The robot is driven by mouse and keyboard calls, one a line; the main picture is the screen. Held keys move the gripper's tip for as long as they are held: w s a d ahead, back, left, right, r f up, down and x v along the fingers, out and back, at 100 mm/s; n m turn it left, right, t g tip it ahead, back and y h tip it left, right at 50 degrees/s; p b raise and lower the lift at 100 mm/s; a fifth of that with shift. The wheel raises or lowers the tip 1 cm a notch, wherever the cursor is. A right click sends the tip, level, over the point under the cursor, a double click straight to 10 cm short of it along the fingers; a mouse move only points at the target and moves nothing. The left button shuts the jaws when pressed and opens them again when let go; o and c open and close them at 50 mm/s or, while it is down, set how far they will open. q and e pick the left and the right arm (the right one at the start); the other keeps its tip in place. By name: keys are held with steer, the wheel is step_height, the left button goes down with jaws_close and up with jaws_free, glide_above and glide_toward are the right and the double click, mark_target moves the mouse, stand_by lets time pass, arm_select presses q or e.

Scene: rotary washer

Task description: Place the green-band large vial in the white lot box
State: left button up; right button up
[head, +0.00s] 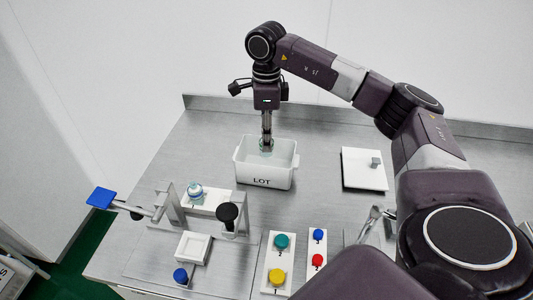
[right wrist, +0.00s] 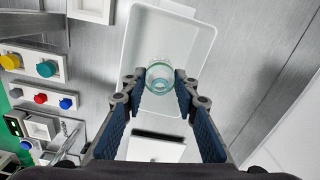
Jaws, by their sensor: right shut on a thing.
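The white lot box (head: 266,179), marked LOT, stands open-topped at the middle of the steel table. It also fills the middle of the right wrist view (right wrist: 205,35). My right gripper (head: 267,138) points straight down over the box. It is shut on a clear vial with a green band (right wrist: 160,78), which sits between the fingertips (right wrist: 160,82). In the head view the vial (head: 266,147) shows at the box's mouth, partly hidden by the fingers. I cannot tell whether it touches the floor of the box. My left gripper is not in view.
A washer fixture (head: 170,205) with a blue handle (head: 101,197) and a black knob (head: 228,212) stands left of the box. Another vial (head: 195,190) sits there. Button panels (head: 268,262) are in front. A white plate (head: 364,180) with a small grey block lies to the right.

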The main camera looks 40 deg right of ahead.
mark_target(266, 155)
step_height(266, 155, down, 6)
steer(key=shift+f+p, duration=0.1)
steer(key=shift+p, duration=0.35)
steer(key=shift+f, duration=0.15)
steer(key=shift+f, duration=0.2)
steer(key=o, duration=1)
